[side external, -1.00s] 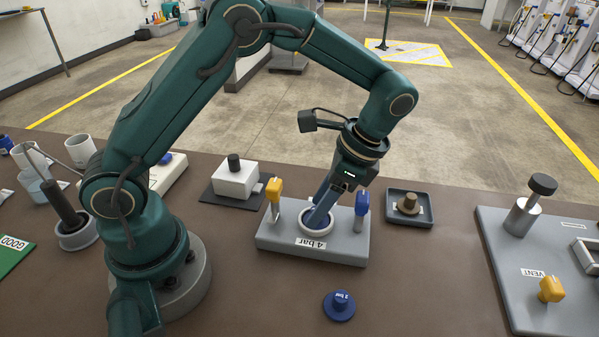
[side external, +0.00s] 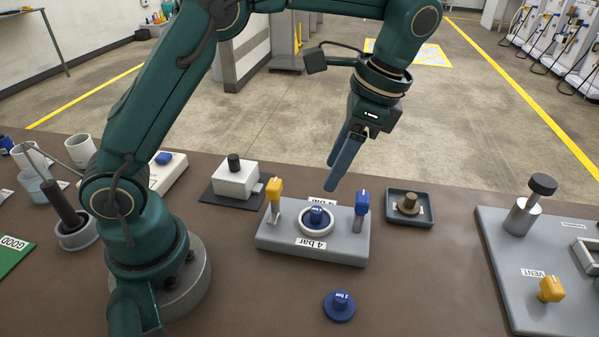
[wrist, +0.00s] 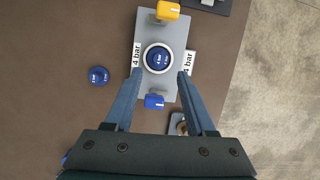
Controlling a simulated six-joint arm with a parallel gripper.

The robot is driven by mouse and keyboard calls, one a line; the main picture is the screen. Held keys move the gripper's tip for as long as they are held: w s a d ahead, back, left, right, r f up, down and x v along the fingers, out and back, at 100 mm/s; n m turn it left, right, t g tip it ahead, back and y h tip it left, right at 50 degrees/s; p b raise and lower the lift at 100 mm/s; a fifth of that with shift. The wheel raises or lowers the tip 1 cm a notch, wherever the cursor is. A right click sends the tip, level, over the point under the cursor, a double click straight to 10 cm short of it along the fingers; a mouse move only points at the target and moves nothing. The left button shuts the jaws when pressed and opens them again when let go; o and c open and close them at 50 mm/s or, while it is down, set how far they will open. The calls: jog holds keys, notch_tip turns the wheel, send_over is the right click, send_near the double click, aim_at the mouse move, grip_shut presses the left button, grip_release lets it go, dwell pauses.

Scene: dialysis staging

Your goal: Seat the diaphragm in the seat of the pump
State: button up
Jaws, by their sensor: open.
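The pump is a grey block (side external: 268,238) labelled "4 bar", with a white ring seat (side external: 303,228) on top. A blue diaphragm (side external: 317,215) with a knob sits inside the ring. In the wrist view, this diaphragm (wrist: 158,59) lies centred in the ring and looks level; its knob carries a small label that seems to read 4 bar. My gripper (side external: 331,174) is above the pump, clear of the diaphragm. In the wrist view its fingers (wrist: 153,76) are apart with nothing held. Another blue diaphragm (side external: 339,306), marked "2 bar", lies on the table in front of the pump.
A yellow-handled valve (side external: 274,188) and a blue-handled valve (side external: 362,203) stand on either side of the seat. A dark tray (side external: 424,219) with a brown knobbed part is at right. A grey board (side external: 500,262) marked "VENT" lies further right. Table front is mostly clear.

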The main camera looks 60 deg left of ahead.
jog(key=s+a+r+n+t+h, duration=0.2)
jog(key=s+n+t, duration=0.6)
jog(key=s, duration=0.3)
jog(key=shift+s+a+h, duration=0.25)
jog(key=shift+s+h, duration=0.05)
jog(key=shift+s, duration=0.1)
